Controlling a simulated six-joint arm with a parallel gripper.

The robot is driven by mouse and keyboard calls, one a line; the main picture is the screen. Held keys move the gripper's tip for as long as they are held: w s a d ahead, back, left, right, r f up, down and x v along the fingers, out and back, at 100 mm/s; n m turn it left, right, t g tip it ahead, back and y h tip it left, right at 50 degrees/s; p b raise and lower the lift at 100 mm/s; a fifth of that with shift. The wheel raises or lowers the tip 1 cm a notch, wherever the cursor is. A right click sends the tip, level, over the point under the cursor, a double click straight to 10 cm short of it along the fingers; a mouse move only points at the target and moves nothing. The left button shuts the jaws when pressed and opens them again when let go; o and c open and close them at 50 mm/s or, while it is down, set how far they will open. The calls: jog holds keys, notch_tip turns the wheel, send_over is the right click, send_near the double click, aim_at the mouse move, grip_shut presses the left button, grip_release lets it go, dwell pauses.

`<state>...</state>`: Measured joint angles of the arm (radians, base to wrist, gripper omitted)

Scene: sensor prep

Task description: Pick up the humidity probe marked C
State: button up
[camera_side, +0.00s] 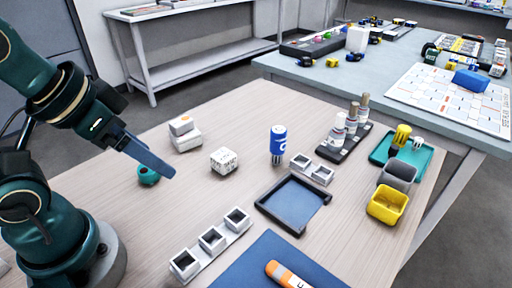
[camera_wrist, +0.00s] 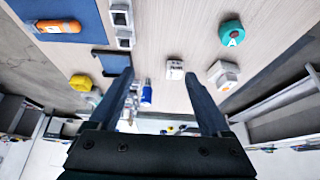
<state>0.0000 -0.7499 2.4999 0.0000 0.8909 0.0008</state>
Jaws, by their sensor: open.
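A blue cylindrical probe (camera_side: 278,140) stands upright on the wooden table in the side view, with a white mark on it that looks like a C. It also shows small in the wrist view (camera_wrist: 147,92), by the left finger. My gripper (camera_wrist: 158,73) is open and empty, its two fingers wide apart. In the side view my gripper (camera_side: 170,173) hangs above the table, well left of the blue probe and not touching it. An orange probe (camera_side: 287,273) lies on the blue mat (camera_side: 252,268). A teal probe marked A (camera_wrist: 232,33) also shows in the side view (camera_side: 148,175).
A white cube (camera_side: 223,160) and stacked white boxes (camera_side: 185,136) stand left of the blue probe. White sockets (camera_side: 311,170) and a dark tray (camera_side: 262,203) are close to its right and front. Bottles (camera_side: 351,120) and yellow and grey bins (camera_side: 387,205) are farther right.

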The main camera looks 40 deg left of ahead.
jog(key=w+r+t, duration=0.5)
jog(key=w+r, duration=0.1)
jog(key=w, duration=0.4)
jog(key=n+t, duration=0.1)
jog(key=t, duration=0.4)
send_over(274, 134)
jog(key=a, duration=0.1)
notch_tip(274, 134, down, 4)
jog(key=f, duration=0.3)
jog(key=f+g, duration=0.1)
jog(key=f, duration=0.3)
jog(key=d+f+g, duration=0.1)
jog(key=f, duration=0.2)
jog(key=shift+f+m, duration=0.25)
jog(key=shift+m, duration=0.05)
jog(key=shift+f, duration=0.25)
jog(key=shift+x, duration=2.4)
jog(key=shift+a, duration=0.1)
grip_shut()
